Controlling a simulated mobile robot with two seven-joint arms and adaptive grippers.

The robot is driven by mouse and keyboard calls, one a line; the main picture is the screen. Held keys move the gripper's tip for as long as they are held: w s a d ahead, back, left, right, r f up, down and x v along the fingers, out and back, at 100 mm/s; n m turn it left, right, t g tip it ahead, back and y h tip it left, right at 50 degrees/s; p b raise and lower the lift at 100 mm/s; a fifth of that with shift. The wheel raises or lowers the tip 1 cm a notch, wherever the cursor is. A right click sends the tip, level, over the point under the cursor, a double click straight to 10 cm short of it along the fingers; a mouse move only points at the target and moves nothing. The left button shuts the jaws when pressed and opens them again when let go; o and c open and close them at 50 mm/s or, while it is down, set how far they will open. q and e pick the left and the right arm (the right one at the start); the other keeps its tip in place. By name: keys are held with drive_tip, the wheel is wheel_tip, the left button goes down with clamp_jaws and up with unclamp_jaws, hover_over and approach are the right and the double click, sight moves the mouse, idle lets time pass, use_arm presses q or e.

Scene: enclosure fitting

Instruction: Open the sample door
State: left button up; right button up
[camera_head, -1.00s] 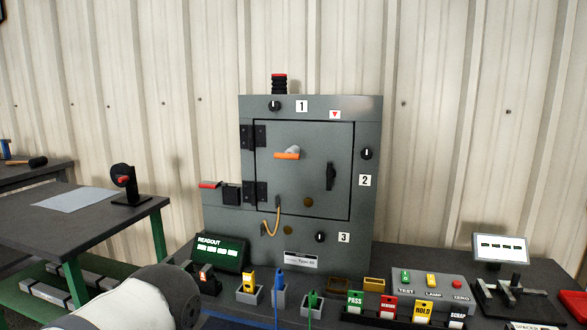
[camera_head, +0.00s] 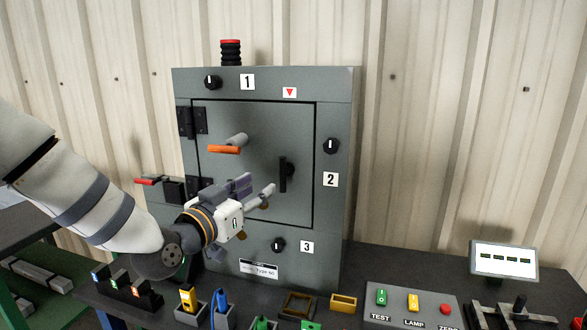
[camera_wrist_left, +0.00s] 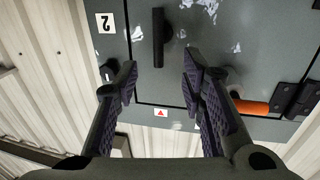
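The sample door (camera_head: 255,125) is a grey panel on the front of a grey enclosure, hinged at its left and lying flush in its frame. A black upright handle (camera_head: 283,174) is at its right side, and an orange-ended lever (camera_head: 226,149) at its upper left. My left gripper (camera_head: 257,190) is in front of the lower door, left of the black handle. In the left wrist view, its fingers (camera_wrist_left: 160,80) are apart and empty. The black handle (camera_wrist_left: 158,38) shows upright, beyond the gap between the fingertips. My right gripper is out of view.
Round knobs sit beside the door, including one by label 2 (camera_head: 331,146). Small bins with coloured tools and a button box (camera_head: 410,306) stand on the bench below. A screen (camera_head: 503,260) stands at the right. The wall behind is corrugated.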

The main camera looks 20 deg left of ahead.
sight(282, 172)
use_arm(q)
drive_tip(key=b+x, duration=0.2)
drive_tip(key=x, duration=0.9)
drive_tip(key=shift+f, duration=0.15)
clamp_jaws()
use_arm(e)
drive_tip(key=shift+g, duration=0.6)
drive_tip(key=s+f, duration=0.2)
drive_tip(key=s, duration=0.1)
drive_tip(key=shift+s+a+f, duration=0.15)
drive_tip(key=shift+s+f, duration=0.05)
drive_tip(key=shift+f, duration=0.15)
